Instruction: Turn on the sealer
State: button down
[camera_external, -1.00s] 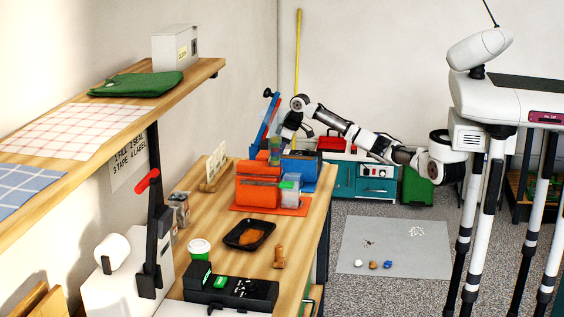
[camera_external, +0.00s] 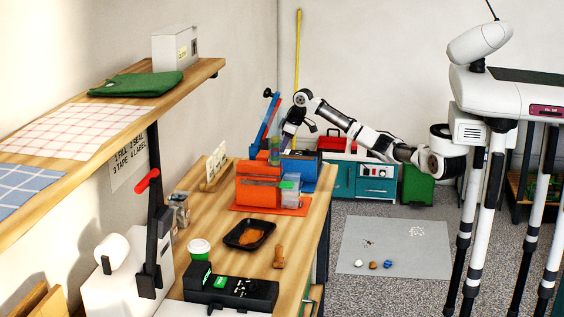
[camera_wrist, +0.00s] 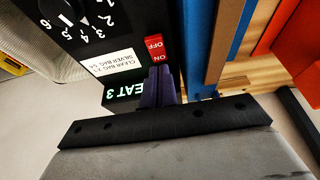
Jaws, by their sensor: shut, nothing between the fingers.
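The blue sealer (camera_external: 301,163) stands at the far end of the workbench, its raised blue arm (camera_external: 264,124) leaning up to the left. In the wrist view its black panel (camera_wrist: 85,50) has a numbered dial (camera_wrist: 66,20), a bag label and a red ON/OFF switch (camera_wrist: 155,47). A small display (camera_wrist: 122,92) is lit, partly hidden, and reads "EAT 3". My gripper (camera_wrist: 164,88) is shut and empty, its dark purple fingers just beside the ON end of the switch. I cannot tell if they touch it or which way the switch is tipped.
An orange box (camera_external: 257,187) and clear containers (camera_external: 290,190) stand just in front of the sealer. A wooden shelf (camera_external: 205,72) overhangs the left side.

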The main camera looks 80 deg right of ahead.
notch_tip(320, 180, up, 12)
jog(key=b, duration=0.1)
jog(key=shift+w+r, duration=0.1)
jog(key=shift+w, duration=0.05)
dwell(0.6)
